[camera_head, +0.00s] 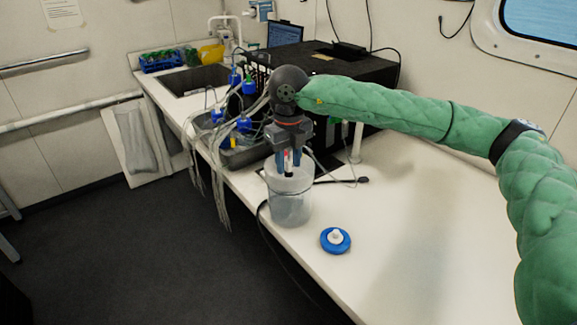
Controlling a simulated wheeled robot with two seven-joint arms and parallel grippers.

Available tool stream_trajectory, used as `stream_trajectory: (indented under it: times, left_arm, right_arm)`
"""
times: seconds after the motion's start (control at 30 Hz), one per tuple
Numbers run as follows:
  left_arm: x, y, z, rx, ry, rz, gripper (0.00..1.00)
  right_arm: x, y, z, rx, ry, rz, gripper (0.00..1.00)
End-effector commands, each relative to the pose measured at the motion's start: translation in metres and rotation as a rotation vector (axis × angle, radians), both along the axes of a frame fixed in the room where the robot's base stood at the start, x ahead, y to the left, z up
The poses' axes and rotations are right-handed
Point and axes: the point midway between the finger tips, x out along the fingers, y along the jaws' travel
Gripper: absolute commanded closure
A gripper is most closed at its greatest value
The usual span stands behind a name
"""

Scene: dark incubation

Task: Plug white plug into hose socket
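My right gripper (289,160) points straight down over the mouth of a clear container (291,205) near the table's front edge. A small upright piece with red, dark and white parts shows between its fingers; I cannot tell whether they grip it or whether it is the white plug. A round blue cap with a white fitting on top (335,238) lies on the table, right of and nearer than the container. I cannot tell which piece is the hose socket. Thin clear hoses (222,190) hang over the table's front edge. My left gripper is out of view.
A metal tray (240,156) with blue-capped bottles (246,87) stands left of my gripper. A black box (345,68) stands behind it. A sink (195,80) is at the far left. The white table (420,250) is clear at right.

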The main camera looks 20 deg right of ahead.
Motion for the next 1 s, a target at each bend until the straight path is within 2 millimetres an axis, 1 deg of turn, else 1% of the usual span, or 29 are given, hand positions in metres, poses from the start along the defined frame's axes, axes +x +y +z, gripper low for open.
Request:
stream_trajectory:
  times: [0.13,0.17,0.2,0.27,0.3,0.33,0.63,1.0]
  left_arm:
    - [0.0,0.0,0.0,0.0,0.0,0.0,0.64]
    - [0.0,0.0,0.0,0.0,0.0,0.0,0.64]
    - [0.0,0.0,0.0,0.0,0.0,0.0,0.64]
    - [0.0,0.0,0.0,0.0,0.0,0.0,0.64]
    - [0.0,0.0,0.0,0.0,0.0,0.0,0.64]
    - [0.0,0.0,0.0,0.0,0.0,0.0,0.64]
    - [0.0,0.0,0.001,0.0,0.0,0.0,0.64]
    - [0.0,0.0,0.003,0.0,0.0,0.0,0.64]
  right_arm:
    - [0.0,0.0,0.0,0.0,0.0,0.0,0.65]
    - [0.0,0.0,0.0,0.0,0.0,0.0,0.68]
    - [0.0,0.0,0.0,0.0,0.0,0.0,0.76]
    - [0.0,0.0,0.0,0.0,0.0,0.0,0.88]
    - [0.0,0.0,0.0,0.0,0.0,0.0,0.96]
    - [0.0,0.0,0.0,0.0,0.0,0.0,1.0]
    - [0.0,0.0,0.002,0.0,-0.001,0.0,1.0]
    - [0.0,0.0,0.013,0.0,-0.001,0.0,1.0]
